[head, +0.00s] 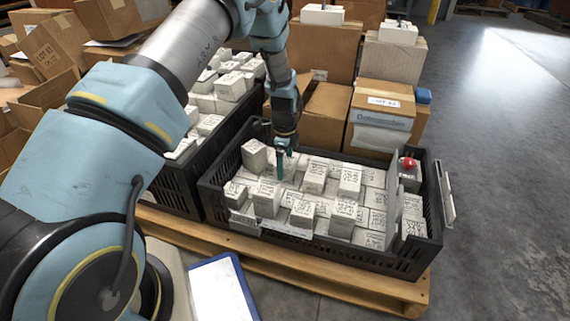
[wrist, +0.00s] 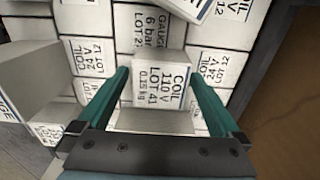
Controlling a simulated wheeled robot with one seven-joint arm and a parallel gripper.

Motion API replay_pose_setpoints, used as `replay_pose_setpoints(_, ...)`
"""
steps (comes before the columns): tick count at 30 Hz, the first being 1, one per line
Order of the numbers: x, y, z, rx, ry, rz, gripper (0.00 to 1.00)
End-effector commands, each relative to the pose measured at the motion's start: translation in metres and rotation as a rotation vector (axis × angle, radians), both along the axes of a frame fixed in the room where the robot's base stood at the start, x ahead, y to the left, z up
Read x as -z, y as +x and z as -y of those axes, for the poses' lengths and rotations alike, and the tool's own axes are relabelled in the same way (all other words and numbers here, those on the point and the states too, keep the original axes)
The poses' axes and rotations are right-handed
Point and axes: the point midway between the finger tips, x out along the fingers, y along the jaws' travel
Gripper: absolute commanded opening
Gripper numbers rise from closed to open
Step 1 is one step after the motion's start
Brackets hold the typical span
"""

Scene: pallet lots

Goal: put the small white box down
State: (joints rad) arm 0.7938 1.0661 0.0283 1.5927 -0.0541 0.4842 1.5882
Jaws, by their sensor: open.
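My gripper (head: 281,172) is low over the black crate (head: 330,250) of white boxes in the head view. In the wrist view my gripper (wrist: 158,75) is open, with its green fingers on either side of a small white box (wrist: 160,85) printed "COIL 110 V LOT 41". Narrow gaps show between the box and the fingers. The box stands among other white boxes, higher than the flat layer around it. I cannot tell which box it is in the head view.
Several loose white boxes stand on the layer, such as one left of my gripper (head: 254,156). The crate sits on a wooden pallet (head: 290,268). A second crate (head: 175,185) stands left. Cardboard boxes (head: 328,108) stand behind. Floor at right is clear.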

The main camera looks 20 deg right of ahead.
Motion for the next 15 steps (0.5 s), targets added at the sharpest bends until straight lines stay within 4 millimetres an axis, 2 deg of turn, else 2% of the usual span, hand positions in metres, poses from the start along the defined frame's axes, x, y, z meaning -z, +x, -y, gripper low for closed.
replay_pose_setpoints(5, -0.024, 0.001, 0.001, 0.001, -0.003, 0.002, 1.00)
replay_pose_setpoints(15, -0.094, 0.000, 0.001, 0.000, -0.002, 0.001, 1.00)
